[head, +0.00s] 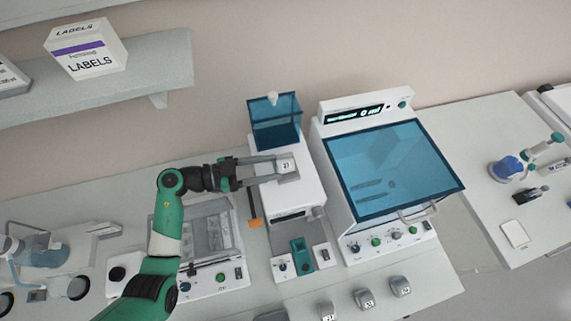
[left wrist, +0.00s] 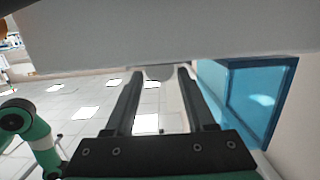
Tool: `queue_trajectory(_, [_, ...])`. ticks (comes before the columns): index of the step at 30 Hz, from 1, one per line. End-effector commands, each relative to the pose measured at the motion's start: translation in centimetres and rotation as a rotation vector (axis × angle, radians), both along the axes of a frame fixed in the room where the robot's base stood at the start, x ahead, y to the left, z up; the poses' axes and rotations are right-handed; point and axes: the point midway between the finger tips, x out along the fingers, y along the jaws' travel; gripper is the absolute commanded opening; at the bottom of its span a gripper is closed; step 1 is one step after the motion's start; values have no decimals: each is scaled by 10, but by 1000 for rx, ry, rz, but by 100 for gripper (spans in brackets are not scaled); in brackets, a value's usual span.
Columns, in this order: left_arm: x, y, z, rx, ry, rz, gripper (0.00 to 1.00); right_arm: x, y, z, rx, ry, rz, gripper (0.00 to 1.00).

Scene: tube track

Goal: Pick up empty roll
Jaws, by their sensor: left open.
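My left gripper (head: 280,168) reaches in from the left, over the top of the white machine (head: 312,192) with the blue-lidded box. Its two fingers are spread apart. In the left wrist view, the open fingers (left wrist: 158,76) point at a rounded grey piece (left wrist: 160,72) below a large pale surface. I cannot tell whether either piece is the empty roll; no roll shows clearly. My right gripper is not in view.
A blue transparent box (head: 273,122) with a white knob stands behind the gripper. A larger machine with a blue window (head: 390,168) is to the right. A shelf with a labels box (head: 86,50) is upper left. Several small grey blocks (head: 364,299) sit at the front.

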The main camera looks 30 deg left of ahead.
Motion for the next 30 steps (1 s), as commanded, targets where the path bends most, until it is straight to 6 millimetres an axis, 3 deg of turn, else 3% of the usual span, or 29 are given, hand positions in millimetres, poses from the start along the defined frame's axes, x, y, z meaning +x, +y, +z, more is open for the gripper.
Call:
queue_trajectory(3, [12, -15, -4, 0, 0, -3, 55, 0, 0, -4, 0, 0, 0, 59])
queue_trajectory(11, [16, -19, -3, -1, -1, 0, 55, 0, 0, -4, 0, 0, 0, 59])
queue_trajectory(21, [16, -18, -3, -1, -1, 0, 0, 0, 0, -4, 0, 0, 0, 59])
queue_trajectory(30, [16, -18, -1, -1, -1, 0, 0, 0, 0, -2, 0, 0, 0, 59])
